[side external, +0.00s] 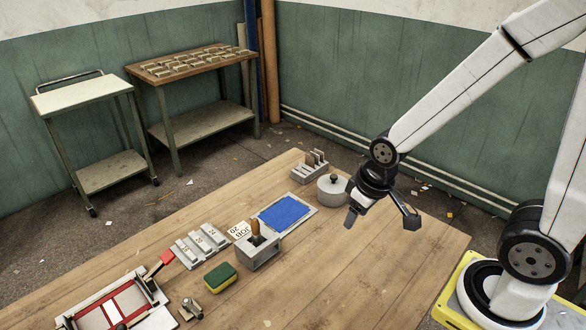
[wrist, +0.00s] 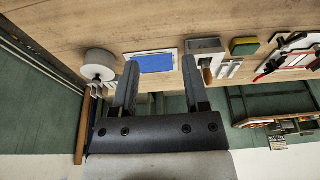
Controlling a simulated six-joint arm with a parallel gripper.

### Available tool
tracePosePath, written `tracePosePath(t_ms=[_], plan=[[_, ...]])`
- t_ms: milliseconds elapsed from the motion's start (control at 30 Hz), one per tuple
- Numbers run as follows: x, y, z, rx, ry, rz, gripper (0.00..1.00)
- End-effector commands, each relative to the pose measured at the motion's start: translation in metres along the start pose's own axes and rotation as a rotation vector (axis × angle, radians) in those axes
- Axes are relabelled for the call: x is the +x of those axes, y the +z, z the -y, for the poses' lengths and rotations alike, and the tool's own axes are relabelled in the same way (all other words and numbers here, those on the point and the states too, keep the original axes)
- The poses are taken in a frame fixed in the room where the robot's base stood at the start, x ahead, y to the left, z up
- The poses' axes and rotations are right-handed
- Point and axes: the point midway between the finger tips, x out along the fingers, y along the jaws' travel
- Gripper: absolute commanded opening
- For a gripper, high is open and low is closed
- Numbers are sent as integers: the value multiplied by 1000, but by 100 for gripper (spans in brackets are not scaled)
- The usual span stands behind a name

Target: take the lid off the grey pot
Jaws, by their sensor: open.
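The grey pot (side external: 331,196) stands on the wooden table near its far edge. Its lid (side external: 325,182), with a dark round knob (side external: 334,178), sits on top. My gripper (side external: 381,220) is open and empty, above the table and to the right of the pot in the side view. In the wrist view the grey pot (wrist: 99,58) is to the left of my gripper (wrist: 160,65), outside the two fingers. The knob also shows there (wrist: 97,77). The seam between lid and pot is too small to make out.
Beside the pot are a slotted rack (side external: 310,168) and a blue pad in a tray (side external: 285,214). A grey box with an orange-handled tool (side external: 260,250), a sponge (side external: 220,278) and a red-and-white frame (side external: 112,306) lie further left. The table's right part (side external: 400,255) is clear.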

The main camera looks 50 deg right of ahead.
Motion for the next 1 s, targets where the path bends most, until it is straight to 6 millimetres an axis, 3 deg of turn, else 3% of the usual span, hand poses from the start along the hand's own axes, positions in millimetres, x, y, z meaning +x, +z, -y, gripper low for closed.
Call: tracePosePath(t_ms=[33,100,567,767,1000], plan=[[0,0,0,0,0,0,59],[0,0,0,0,0,0,76],[1,-8,-3,41,3,5,76],[7,-37,-16,196,13,28,76],[21,-89,-49,503,39,71,76]])
